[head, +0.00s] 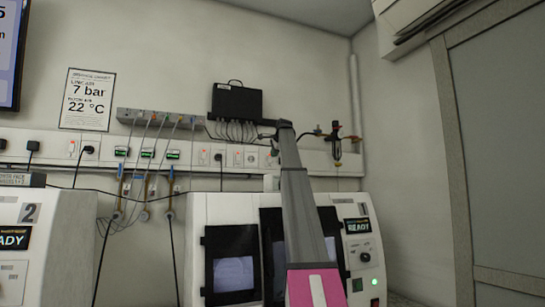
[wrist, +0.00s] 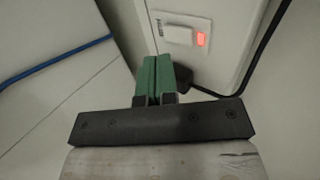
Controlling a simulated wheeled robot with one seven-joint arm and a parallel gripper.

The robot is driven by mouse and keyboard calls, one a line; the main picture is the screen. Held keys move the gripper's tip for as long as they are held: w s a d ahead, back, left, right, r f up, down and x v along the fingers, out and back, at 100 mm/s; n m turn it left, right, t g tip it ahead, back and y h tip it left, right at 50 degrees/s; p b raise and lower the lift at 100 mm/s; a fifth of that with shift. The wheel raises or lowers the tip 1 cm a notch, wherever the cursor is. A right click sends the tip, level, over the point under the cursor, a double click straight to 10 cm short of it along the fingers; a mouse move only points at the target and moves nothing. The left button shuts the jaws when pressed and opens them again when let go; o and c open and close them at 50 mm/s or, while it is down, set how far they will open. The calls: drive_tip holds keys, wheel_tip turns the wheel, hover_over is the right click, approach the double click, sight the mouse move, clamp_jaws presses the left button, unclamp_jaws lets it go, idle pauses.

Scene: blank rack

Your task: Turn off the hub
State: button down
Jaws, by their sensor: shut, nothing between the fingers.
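The hub (head: 236,103), a black box with a handle on top and several dark cables below, is on the wall above the socket trunking in the head view. In the wrist view, my gripper's green fingers (wrist: 157,66) are shut together and empty. Just beyond them is a white rocker switch (wrist: 178,33) with a lit red light (wrist: 201,40) beside it. The fingertips appear below this switch; I cannot tell whether they touch the panel. In the head view my arm reaches up to the trunking near the hub's cables, and the fingers are not clear.
The white trunking (head: 190,155) carries several sockets and plugs. A black plug (wrist: 184,78) with a cable is beside my fingers. Below are white machines, one with a READY display (head: 358,227) and green light. A blue cable (wrist: 60,61) crosses the wrist view's left.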

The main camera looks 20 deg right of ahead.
drive_tip(key=v, duration=0.9)
drive_tip(key=shift+r, duration=0.5)
drive_tip(key=shift+s, duration=0.15)
drive_tip(key=shift+s+d+f+g, duration=0.15)
drive_tip(key=shift+f+g, duration=0.25)
drive_tip(key=shift+f, duration=0.3)
